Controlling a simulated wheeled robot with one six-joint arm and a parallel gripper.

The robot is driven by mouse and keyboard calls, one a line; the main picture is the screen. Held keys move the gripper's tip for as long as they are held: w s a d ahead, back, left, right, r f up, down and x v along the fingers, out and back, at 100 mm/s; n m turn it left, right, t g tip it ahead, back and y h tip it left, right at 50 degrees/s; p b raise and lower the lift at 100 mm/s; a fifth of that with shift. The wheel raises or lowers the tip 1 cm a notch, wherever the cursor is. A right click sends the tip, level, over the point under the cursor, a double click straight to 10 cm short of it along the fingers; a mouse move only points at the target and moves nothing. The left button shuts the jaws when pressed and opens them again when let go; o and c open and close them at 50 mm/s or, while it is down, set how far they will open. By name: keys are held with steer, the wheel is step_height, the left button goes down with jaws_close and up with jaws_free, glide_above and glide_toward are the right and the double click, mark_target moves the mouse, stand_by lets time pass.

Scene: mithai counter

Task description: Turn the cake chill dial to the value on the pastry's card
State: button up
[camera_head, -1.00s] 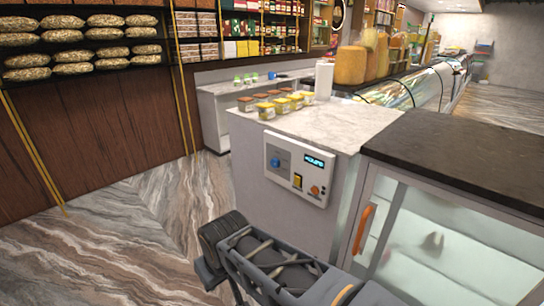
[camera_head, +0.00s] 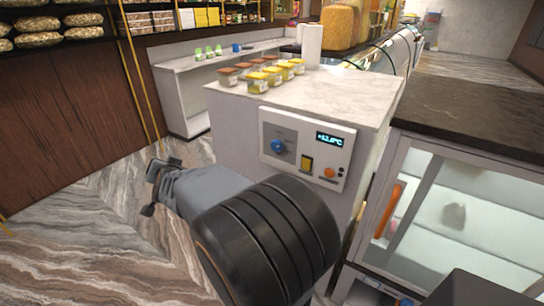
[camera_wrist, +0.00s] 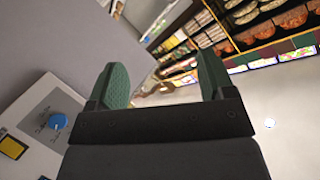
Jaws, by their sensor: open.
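The control panel (camera_head: 263,150) is on the counter's front face. It carries a blue dial (camera_head: 278,147), a lit display (camera_head: 329,140) that seems to read about 12.0°C, a yellow switch (camera_head: 307,163) and an orange button (camera_head: 329,172). In the wrist view the blue dial (camera_wrist: 58,121) is at the lower left, outside the jaws. My gripper (camera_wrist: 160,85) is open and empty, with two green pads apart. In the head view my gripper (camera_head: 158,180) is left of the panel, apart from it. No pastry card is readable.
Several small jars (camera_head: 258,83) stand on the marble counter top (camera_head: 340,92) above the panel. A glass display case (camera_head: 450,205) with an orange handle (camera_head: 388,211) is at the right. Marble floor (camera_head: 60,240) lies open at the left.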

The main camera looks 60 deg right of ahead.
steer(key=s+d+f+m+g+h+b, duration=0.25)
steer(key=d+m+h, duration=0.45)
steer(key=d, duration=0.5)
steer(key=m+g+h+b, duration=0.2)
steer(key=m+g+h, duration=0.3)
steer(key=m+g, duration=0.55)
glide_toward(275, 147)
steer(key=shift+n+g, duration=0.5)
steer(key=shift+n, duration=0.25)
steer(key=d, duration=0.5)
steer(key=d+p, duration=0.1)
steer(key=d, duration=0.3)
steer(key=shift+s+d+r, duration=0.1)
steer(key=shift+d+r, duration=0.15)
steer(key=shift+d, duration=0.15)
steer(key=c, duration=0.9)
